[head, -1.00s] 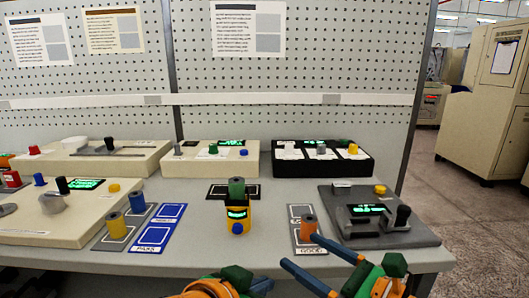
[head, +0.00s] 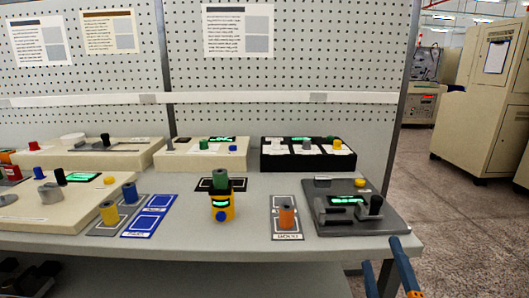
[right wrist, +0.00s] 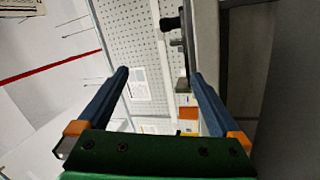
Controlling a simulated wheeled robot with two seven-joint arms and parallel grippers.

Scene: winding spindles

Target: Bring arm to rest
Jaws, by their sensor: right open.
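My right gripper (head: 382,252) is low at the right front corner of the bench, fingers apart and nothing between them. In the right wrist view its two blue fingers (right wrist: 160,75) are spread and empty. An orange spindle (head: 286,216) stands on the grey mat marked GOOD (head: 286,237). A green spindle (head: 220,179) stands at the yellow device (head: 221,208) in the middle. My left gripper is out of the head view.
A dark grey device with a black knob (head: 376,205) sits at the bench's right end, behind my right gripper. A blue mat (head: 152,216) lies left of centre. Control boxes line the pegboard (head: 290,60). Open floor (head: 450,220) lies to the right.

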